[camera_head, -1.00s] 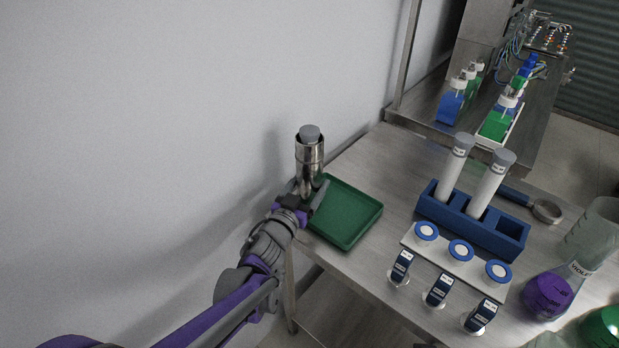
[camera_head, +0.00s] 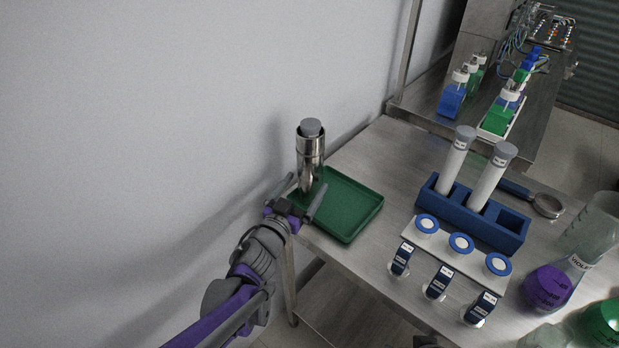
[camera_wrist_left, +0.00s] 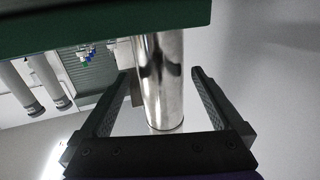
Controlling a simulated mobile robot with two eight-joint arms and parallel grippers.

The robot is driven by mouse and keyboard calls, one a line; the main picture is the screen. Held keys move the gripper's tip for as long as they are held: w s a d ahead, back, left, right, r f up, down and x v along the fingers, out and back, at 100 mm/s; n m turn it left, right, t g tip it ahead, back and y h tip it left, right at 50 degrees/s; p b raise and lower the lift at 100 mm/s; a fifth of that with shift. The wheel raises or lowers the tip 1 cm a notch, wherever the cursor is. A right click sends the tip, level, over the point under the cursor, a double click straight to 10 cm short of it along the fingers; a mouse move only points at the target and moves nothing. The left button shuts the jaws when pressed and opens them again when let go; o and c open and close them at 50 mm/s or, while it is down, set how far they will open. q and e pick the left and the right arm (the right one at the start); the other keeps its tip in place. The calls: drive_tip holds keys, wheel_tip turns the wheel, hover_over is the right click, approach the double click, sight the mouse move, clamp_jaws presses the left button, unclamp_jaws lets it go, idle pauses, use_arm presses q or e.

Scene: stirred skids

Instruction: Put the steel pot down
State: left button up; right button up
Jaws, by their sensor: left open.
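The steel pot (camera_head: 309,160) is a tall shiny cylinder with a grey-capped piece showing in its mouth. It stands upright at the back left of the green tray (camera_head: 345,236). My left gripper (camera_head: 304,188) is open, low on the near side of the pot. In the left wrist view the steel pot (camera_wrist_left: 162,85) shows between and beyond the two spread fingers (camera_wrist_left: 161,72), with gaps at both sides. The tray (camera_wrist_left: 60,35) crosses the top of that view.
A blue rack (camera_head: 513,226) with two capped white tubes stands to the right. In front of it are a white holder (camera_head: 470,266) with blue-ringed lids and several small labelled vials. Flasks with purple and green contents fill the right corner. A grey wall rises at left.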

use_arm(q)
drive_tip(key=s+a+f+n+g+y, duration=0.2)
drive_tip(key=s+a+y, duration=0.2)
drive_tip(key=s+a, duration=0.3)
drive_tip(key=s+a+f+n+g+y, duration=0.2)
drive_tip(key=s+a+f+n+y, duration=0.15)
drive_tip(key=s+a, duration=0.35)
drive_tip(key=s+d+f+g, duration=0.1)
drive_tip(key=s+f+g, duration=0.1)
drive_tip(key=s, duration=0.3)
drive_tip(key=s+f+m+g+h, duration=0.1)
drive_tip(key=s+f+g, duration=0.2)
drive_tip(key=s, duration=0.3)
drive_tip(key=s+d+f+g, duration=0.1)
drive_tip(key=s+f+g, duration=0.1)
drive_tip(key=s, duration=0.4)
drive_tip(key=shift+d+f+g, duration=0.3)
drive_tip(key=shift+f+g, duration=0.1)
drive_tip(key=shift+g, duration=0.2)
drive_tip(key=shift+m, duration=0.25)
